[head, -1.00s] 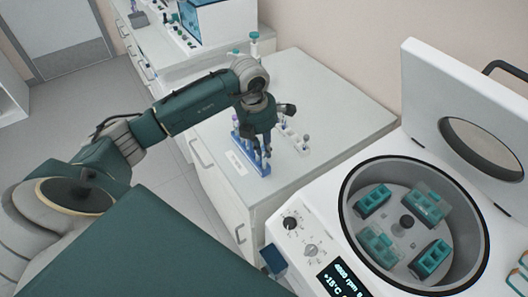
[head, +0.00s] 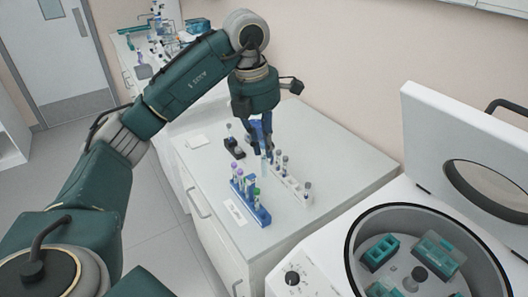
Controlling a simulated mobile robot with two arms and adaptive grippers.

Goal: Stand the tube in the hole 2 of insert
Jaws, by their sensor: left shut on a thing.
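My left gripper (head: 262,137) points down above the white cabinet top. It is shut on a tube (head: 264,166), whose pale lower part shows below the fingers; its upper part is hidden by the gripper. The tube hangs about upright behind the blue rack; whether it touches anything below cannot be told. Teal inserts (head: 381,251) sit in the open centrifuge bowl at the lower right, well apart from the gripper; another teal insert (head: 438,252) is beside it. Hole numbers cannot be read. My right gripper is not in view.
A blue rack (head: 264,216) with several tubes stands near the cabinet's front. A white rack (head: 296,189) with several tubes is right of it. A small dark stand (head: 234,148) is behind. The centrifuge's raised lid (head: 430,125) stands at the right. The cabinet top's right side is clear.

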